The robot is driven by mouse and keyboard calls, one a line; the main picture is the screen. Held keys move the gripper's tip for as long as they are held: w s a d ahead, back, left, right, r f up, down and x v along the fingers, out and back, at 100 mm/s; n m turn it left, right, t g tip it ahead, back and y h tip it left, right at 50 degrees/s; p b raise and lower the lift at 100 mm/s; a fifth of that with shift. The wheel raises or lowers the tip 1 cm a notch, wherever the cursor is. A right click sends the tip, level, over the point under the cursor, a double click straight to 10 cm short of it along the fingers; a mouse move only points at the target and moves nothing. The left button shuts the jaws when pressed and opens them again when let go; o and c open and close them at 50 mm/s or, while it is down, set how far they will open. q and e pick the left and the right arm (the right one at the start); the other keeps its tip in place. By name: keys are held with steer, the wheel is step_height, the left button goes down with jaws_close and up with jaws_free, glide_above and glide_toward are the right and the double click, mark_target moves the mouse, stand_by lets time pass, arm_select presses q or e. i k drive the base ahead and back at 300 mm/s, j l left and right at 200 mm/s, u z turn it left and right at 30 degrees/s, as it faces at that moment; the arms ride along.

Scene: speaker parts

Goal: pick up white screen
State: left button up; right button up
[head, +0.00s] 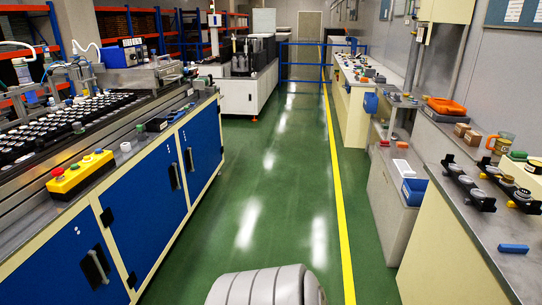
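I cannot make out a white screen for certain in the head view. A small white block (403,168) lies on the low bench at the right, behind a blue bin. Neither of my grippers shows in the head view. A grey ribbed part at the bottom middle looks like part of my own body.
A long blue-doored workbench (150,215) with a yellow button box (80,174) lines the left. At right, a counter (478,221) holds black speaker parts, a blue block (513,248) and an orange tray (446,106). A blue bin (414,191) stands lower. The green aisle (270,170) is clear.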

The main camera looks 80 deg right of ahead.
mark_target(402, 166)
steer(key=z, duration=3.8)
steer(key=i+j+u, duration=0.3)
steer(key=i, duration=0.75)
steer(key=i+u, duration=0.25)
steer(key=i, duration=0.85)
